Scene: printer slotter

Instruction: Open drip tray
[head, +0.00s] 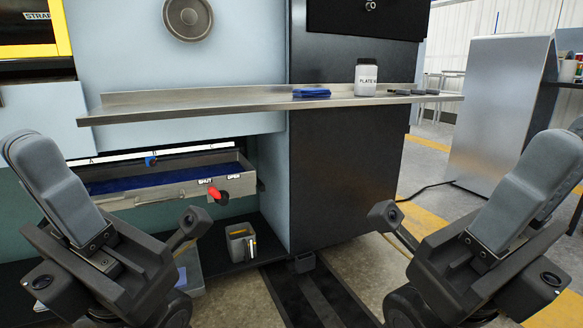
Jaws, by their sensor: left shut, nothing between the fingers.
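The drip tray (150,194) is a long grey metal trough with dark blue inside, in the recess under the steel shelf at left. On its front right is a lever with a red knob (213,190), below the printed words SHUT and OPEN. The red end lies nearer SHUT. My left gripper (22,142) is shut and empty, raised at the left edge, in front of the tray and apart from it. My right gripper (568,140) is raised at the right edge, far from the tray. Its fingers look together and empty.
A small grey container (240,243) stands low below the lever. The steel shelf (200,104) juts out above the tray, bearing a blue cloth (311,92) and a white jar (366,78). A black panel (345,170) is right of the recess. Open floor lies between my grippers.

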